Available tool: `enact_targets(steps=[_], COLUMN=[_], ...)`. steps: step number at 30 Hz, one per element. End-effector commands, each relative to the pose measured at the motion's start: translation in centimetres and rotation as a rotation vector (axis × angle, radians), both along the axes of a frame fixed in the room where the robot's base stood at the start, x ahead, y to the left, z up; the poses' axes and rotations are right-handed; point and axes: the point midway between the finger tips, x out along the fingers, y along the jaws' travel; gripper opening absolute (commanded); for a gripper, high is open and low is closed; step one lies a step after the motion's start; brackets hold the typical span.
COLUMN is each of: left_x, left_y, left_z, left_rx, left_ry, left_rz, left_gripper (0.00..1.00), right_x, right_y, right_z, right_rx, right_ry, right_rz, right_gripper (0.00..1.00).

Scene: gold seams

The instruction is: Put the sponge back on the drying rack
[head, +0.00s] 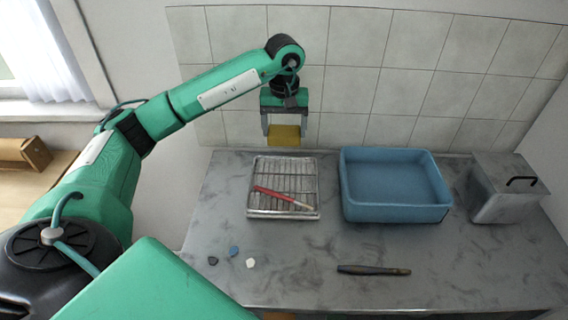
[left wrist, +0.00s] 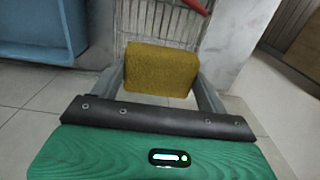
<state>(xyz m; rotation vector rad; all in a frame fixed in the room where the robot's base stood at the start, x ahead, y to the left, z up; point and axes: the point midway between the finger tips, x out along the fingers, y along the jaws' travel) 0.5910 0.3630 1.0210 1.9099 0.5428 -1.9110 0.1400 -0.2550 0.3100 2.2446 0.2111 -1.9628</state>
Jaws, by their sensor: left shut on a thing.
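The yellow sponge (head: 285,135) is held between the fingers of my left gripper (head: 285,128), in the air by the tiled wall, above the back edge of the drying rack. In the left wrist view the sponge (left wrist: 160,69) sits between the two fingers of the gripper (left wrist: 160,80). The wire drying rack (head: 257,190) stands on the grey counter below the gripper, and a corner of it shows in the left wrist view. A red-handled brush (head: 285,198) lies across the rack. My right gripper is not in view.
A blue basin (head: 396,213) stands right of the rack. A grey metal box with a black handle (head: 503,190) is at the far right. A dark slim tool (head: 373,270) and several small pieces (head: 234,251) lie at the front. The middle of the counter (head: 300,245) is clear.

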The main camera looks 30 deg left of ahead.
Motion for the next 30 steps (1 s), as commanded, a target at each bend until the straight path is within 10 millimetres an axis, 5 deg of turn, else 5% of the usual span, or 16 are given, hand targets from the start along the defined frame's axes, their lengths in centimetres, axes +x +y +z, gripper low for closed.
enact_targets(steps=[9, 24, 30], left_x=[-0.1, -0.1, 0.0], left_y=[0.0, 0.0, 0.0], left_z=[-7.1, -12.3, -12.5], left_rx=[0.001, 0.000, 0.001], left_ry=[0.003, 0.002, -0.001], left_rz=[-0.001, -0.001, -0.001], left_gripper=[0.55, 0.55, 0.55], right_x=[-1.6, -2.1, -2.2], right_y=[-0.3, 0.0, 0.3], right_z=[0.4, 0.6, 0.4], right_rx=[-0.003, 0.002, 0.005], right_ry=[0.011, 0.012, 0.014], right_rz=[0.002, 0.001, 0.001], right_gripper=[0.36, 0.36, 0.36])
